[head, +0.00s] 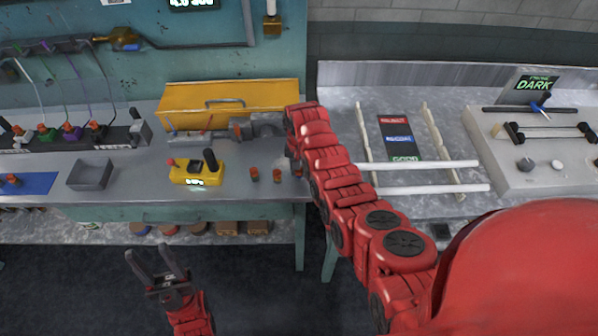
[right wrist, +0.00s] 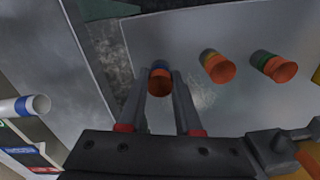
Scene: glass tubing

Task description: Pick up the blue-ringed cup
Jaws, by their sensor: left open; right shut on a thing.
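The blue-ringed cup (right wrist: 160,88) is orange with a blue band and sits between the two fingers of my right gripper (right wrist: 162,76) in the right wrist view. The fingers are shut on its sides. In the head view my right arm covers most of this gripper, at the right end of the workbench. Two similar cups stand beside it on the bench: one with a yellow band (right wrist: 217,66) and one with a green band (right wrist: 272,66). My left gripper (head: 158,262) is open and empty, low in front of the bench.
A yellow device (head: 196,172) and a grey bin (head: 90,174) stand on the bench, with a yellow toolbox (head: 230,97) behind. Two white tubes (head: 418,165) lie across rails on the right-hand table. A gap separates the two tables.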

